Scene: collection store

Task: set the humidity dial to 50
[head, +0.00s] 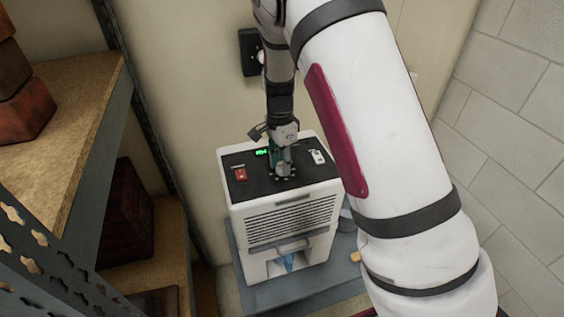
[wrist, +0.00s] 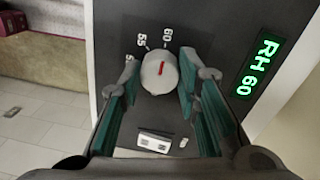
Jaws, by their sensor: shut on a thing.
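The humidity dial (wrist: 156,84) is a pale round knob with a red pointer line on the black top panel (head: 261,183) of a white dehumidifier (head: 290,217). My gripper (head: 283,168) reaches down onto it, with green-padded fingers on either side of the knob in the wrist view (wrist: 159,95). It is shut on the dial. The red line points up in the wrist view, toward the printed 55 and 60; the exact setting is hard to read. Another number is partly hidden by the left finger. The green display (wrist: 259,68) reads RH 60. In the head view the gripper mostly hides the dial.
A red switch (head: 241,174) and a white switch (head: 318,157) sit on the panel beside the dial. The dehumidifier stands on a blue-grey platform (head: 262,297). A shelf (head: 75,100) with boxes stands at left, and a wall is behind.

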